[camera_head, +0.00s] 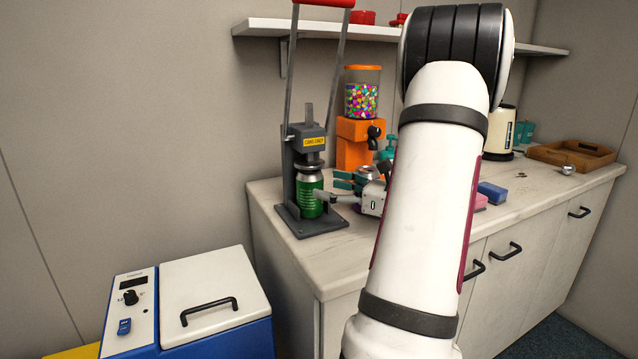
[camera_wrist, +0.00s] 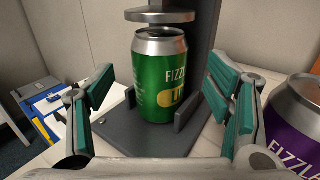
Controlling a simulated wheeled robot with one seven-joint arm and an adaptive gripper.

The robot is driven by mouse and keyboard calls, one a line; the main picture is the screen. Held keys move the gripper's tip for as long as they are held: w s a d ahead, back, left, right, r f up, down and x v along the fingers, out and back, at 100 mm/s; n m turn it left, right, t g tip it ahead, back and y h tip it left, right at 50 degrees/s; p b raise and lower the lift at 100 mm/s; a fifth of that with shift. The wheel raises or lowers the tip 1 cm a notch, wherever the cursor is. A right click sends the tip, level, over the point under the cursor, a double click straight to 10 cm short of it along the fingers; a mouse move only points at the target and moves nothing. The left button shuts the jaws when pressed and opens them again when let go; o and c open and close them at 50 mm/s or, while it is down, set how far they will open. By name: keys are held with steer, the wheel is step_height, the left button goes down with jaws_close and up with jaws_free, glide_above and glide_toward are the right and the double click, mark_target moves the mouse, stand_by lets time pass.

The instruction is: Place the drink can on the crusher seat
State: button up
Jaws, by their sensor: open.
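A green drink can (camera_head: 310,197) stands upright on the seat of the grey can crusher (camera_head: 306,142), beneath its round press disc (camera_wrist: 160,16). In the wrist view the can (camera_wrist: 158,80) rises from the dark base plate (camera_wrist: 150,140), beside a low guide (camera_wrist: 188,110); its bottom edge is partly hard to make out. My gripper (camera_wrist: 158,88) is open, its teal-padded fingers spread to the left and right of the can with visible gaps. In the head view my gripper (camera_head: 336,190) is at the can's right, partly hidden by my arm.
A purple can (camera_wrist: 295,115) stands close to the right finger. An orange candy dispenser (camera_head: 359,140) is behind the crusher. A wooden tray (camera_head: 572,154) and a blue block (camera_head: 492,192) lie along the counter (camera_head: 330,262). A shelf (camera_head: 350,31) hangs above.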

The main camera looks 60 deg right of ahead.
steer(key=s+p, duration=0.1)
steer(key=s, duration=0.6)
steer(key=shift+s+d, duration=0.15)
steer(key=shift+s, duration=0.15)
steer(key=w+a+r+n+g+y, duration=0.1)
steer(key=w+a+n+g+y, duration=0.1)
steer(key=w+a+n+y, duration=0.45)
steer(key=w+a+r+n+g+y, duration=0.1)
steer(key=w+a+r+n+g, duration=0.15)
steer(key=a, duration=0.75)
steer(key=s+a+n+g+y, duration=0.15)
steer(key=a+n+g, duration=0.65)
steer(key=a, duration=1)
steer(key=s+a+f+n+g+h, duration=0.4)
steer(key=s+a+n+g, duration=0.2)
steer(key=s+a+n, duration=0.4)
steer(key=s+d+f+n+t+h, duration=0.1)
steer(key=s+d+n+h, duration=0.1)
steer(key=s+n+h, duration=0.3)
steer(key=n, duration=0.3)
steer(key=shift+s+d+f+h, duration=0.2)
steer(key=shift+s+f+h, duration=0.1)
steer(key=shift+h, duration=0.1)
steer(key=shift+t, duration=0.25)
